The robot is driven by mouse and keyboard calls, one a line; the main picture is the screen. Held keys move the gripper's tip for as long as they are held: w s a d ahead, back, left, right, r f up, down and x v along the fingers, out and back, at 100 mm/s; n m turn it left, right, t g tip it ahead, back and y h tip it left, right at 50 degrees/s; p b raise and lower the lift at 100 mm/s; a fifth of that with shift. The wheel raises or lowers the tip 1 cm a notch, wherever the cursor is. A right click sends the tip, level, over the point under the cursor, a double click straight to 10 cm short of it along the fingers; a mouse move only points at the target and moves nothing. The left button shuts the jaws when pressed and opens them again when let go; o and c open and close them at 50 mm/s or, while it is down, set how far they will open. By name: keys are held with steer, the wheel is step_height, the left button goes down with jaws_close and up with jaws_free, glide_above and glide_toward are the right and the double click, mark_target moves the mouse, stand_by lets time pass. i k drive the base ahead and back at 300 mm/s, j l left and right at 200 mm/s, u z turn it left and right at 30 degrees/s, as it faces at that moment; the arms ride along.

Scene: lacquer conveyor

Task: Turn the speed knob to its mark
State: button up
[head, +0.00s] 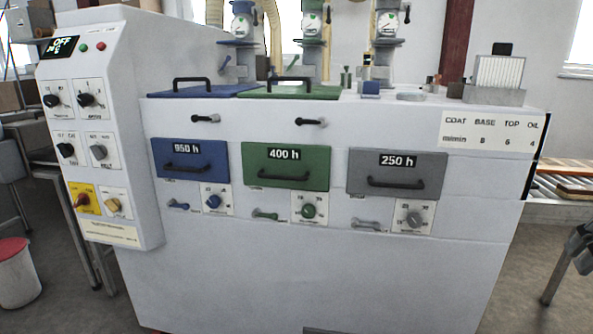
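The control panel (110,30) stands at the left of a white machine, with several knobs on white plates. A black knob (51,101) is at upper left and another black knob (86,100) at upper right. Below them are a black knob (66,150) and a grey knob (99,152). The small labels are too blurred to tell which is the speed knob or where its mark is. A display (60,46) reads OFF. A sign (489,134) lists coat and m/min: base 8, top 6, oil 4. My gripper is not in view.
A red-yellow switch (82,199) and a yellow knob (112,204) sit low on the panel. Blue (190,172), green (286,180) and grey (396,187) drawers have small knobs below. A red-lidded bin (16,275) stands at left. The front floor is hidden by the machine.

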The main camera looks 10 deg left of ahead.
mark_target(84, 99)
steer(key=u, duration=1.8)
